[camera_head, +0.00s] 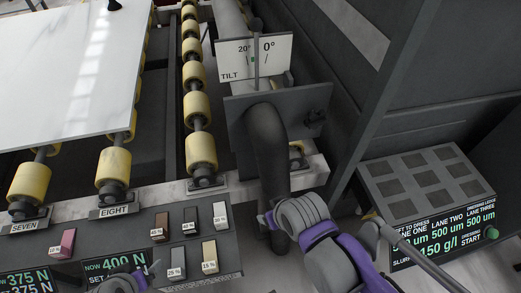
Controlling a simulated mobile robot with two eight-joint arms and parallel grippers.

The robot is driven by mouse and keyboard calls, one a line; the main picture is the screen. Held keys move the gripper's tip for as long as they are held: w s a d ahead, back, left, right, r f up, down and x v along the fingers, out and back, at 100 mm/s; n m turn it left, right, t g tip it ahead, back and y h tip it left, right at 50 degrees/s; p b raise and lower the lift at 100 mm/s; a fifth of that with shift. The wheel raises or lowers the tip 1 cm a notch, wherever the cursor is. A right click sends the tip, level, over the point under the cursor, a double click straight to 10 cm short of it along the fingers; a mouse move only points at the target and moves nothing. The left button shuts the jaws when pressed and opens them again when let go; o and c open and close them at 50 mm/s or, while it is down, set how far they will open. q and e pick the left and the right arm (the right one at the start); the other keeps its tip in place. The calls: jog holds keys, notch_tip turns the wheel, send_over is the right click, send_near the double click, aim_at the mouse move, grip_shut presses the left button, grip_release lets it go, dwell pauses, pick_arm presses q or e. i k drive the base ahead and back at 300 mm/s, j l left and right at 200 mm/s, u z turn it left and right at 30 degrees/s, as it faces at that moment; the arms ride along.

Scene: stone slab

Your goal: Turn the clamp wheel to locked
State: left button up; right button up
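The white tilt gauge (228,62) reads 20° and 0°, with an upright dark pointer rod in front.
A white slab (70,70) lies on yellow rollers (114,167) at the left. A dark console (150,232) with colored labelled blocks and displays fills the lower left. A grey slotted tray (412,176) and a green-lettered display (445,232) stand at the right, with a thin rod in front.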

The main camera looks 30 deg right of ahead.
aim_at(314, 119)
jog(key=z, duration=1.5)
jog(key=i+j+z, duration=0.15)
